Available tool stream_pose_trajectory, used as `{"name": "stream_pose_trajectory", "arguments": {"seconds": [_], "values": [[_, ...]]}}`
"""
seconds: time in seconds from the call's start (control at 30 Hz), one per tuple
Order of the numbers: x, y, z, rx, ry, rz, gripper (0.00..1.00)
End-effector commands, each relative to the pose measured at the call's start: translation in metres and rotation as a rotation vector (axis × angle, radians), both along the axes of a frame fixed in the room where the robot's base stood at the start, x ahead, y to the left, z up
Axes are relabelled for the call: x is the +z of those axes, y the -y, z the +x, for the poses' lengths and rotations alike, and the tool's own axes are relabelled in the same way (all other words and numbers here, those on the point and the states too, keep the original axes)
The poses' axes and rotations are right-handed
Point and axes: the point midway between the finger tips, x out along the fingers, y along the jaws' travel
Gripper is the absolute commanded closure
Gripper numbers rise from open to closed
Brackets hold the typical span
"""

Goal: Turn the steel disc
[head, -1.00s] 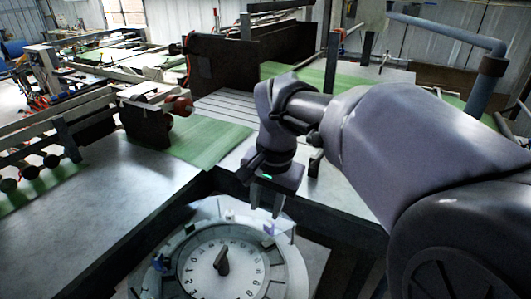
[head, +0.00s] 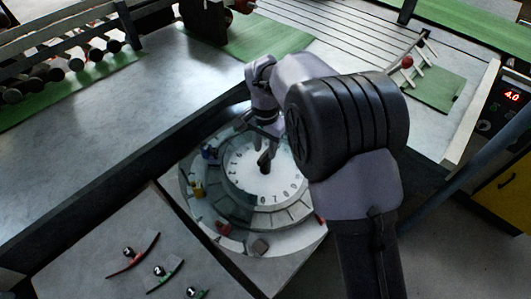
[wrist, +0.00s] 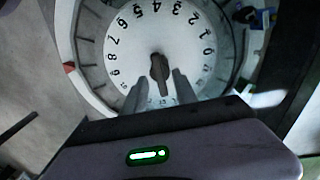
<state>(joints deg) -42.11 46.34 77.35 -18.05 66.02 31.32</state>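The round disc (head: 241,174) has a pale numbered face and sits in a larger round assembly at the middle of the head view. It also fills the upper middle of the wrist view (wrist: 128,60). A dark pointer-shaped knob (head: 267,160) stands at its centre and shows in the wrist view (wrist: 160,70). My gripper (wrist: 160,76) is open, its two fingers apart over the disc's lower half, one to each side of the knob in the picture. I see no contact. In the head view my gripper (head: 268,134) is over the disc's far part.
A grey segmented ring (head: 265,219) surrounds the disc, with small coloured parts on the outer rim. A panel (head: 120,240) with small curved scales lies at lower left. A metal table (head: 90,130) spreads behind. A red display (head: 511,97) stands at right.

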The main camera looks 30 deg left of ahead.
Motion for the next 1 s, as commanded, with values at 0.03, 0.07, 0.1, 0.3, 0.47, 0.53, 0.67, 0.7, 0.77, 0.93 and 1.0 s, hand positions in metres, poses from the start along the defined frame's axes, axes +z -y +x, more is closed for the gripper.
{"name": "stream_pose_trajectory", "arguments": {"seconds": [0.03, 0.07, 0.1, 0.3, 0.47, 0.53, 0.67, 0.7, 0.77, 0.93, 1.0], "values": [[-0.0071, 0.0003, -0.0003, 0.0, -0.001, -0.001, 0.65], [-0.0094, 0.0003, -0.0003, 0.0, -0.001, -0.001, 0.65], [-0.0115, 0.0001, -0.0002, 0.0, -0.001, 0.0, 0.65], [-0.0129, 0.0, 0.0, 0.0, 0.0, 0.001, 0.65], [-0.0126, 0.0001, -0.0001, 0.0, 0.0, 0.001, 0.81], [-0.0126, 0.0001, 0.0, 0.0, 0.0, 0.0, 0.95], [-0.0125, 0.0001, -0.0001, 0.0, 0.0, 0.0, 1.0], [-0.0125, 0.0001, -0.0001, 0.0, 0.0, 0.0, 1.0], [-0.0125, 0.0001, -0.0001, 0.0, -0.001, 0.0, 1.0], [-0.0124, 0.0001, -0.0001, -0.001, -0.001, 0.0, 1.0], [-0.0124, 0.0001, -0.0001, -0.001, -0.001, 0.0, 1.0]]}}
